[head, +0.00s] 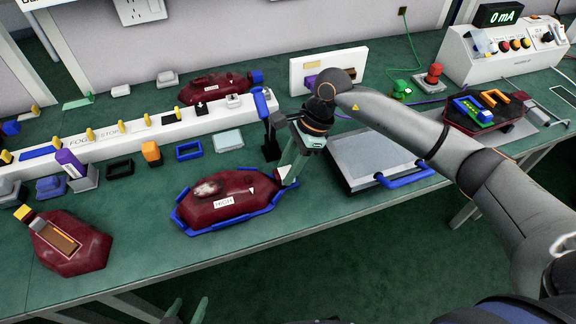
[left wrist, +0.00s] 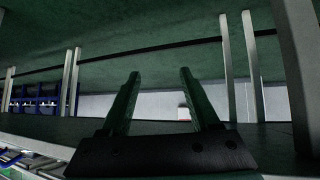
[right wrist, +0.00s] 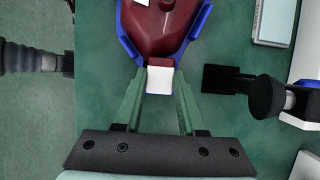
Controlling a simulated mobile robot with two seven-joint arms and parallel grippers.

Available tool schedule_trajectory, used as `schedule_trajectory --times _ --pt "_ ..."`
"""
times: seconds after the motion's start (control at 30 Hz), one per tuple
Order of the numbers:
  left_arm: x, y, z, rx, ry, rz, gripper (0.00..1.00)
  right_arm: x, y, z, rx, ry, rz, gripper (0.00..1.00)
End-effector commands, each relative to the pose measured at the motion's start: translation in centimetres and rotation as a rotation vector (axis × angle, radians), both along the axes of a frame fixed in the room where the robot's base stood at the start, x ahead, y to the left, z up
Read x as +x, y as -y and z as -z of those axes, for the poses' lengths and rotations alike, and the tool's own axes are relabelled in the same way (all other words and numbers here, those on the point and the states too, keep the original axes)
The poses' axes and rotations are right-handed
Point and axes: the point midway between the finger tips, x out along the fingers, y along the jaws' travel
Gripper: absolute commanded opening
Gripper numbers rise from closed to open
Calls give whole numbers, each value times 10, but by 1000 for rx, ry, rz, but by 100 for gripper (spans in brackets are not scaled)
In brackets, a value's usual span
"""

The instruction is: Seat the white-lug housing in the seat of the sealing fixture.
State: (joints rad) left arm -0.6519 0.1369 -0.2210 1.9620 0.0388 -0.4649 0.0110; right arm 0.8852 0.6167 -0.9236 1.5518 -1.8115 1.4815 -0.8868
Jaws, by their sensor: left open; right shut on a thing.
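The white-lug housing (head: 232,192) is a dark red, lamp-shaped shell with a label reading HIGH. It lies within the blue-edged seat of the sealing fixture (head: 243,223); I cannot tell whether it is fully down. In the right wrist view the housing (right wrist: 160,28) points its white lug (right wrist: 159,80) at my right gripper (right wrist: 160,100), with blue rails on both sides. My right gripper is shut on that lug; in the head view it comes down at the housing's right end. My left gripper (left wrist: 158,78) is open and empty, low beyond the table's front edge.
A black post with a blue head (head: 265,110) stands close behind my right gripper. A grey plate with a blue handle (head: 405,176) lies to the right. Another red housing (head: 70,245) lies at front left, one (head: 215,88) at the back. Small parts line the white rail (head: 130,135).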

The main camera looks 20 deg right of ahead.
Motion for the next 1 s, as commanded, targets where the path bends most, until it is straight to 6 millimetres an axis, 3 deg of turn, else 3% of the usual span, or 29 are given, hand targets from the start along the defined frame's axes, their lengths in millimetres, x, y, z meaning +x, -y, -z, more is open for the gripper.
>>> schedule_trajectory --times 0.17,0.2,0.47,0.87,0.97,1.0 --pt "0 0 0 0 0 0 62 0 0 -1 2 1 0 0" --pt "0 0 0 0 0 0 62 0 0 -1 2 1 0 44" --pt "0 0 0 0 0 0 62 0 0 -1 1 1 0 73" --pt "-1 1 1 0 -12 2 62 0 0 0 -1 0 0 74" --pt "9 19 -21 -22 7 40 62 0 0 0 0 0 0 74" --pt "9 20 -21 -21 3 42 62 1 4 -9 -1 5 2 74"
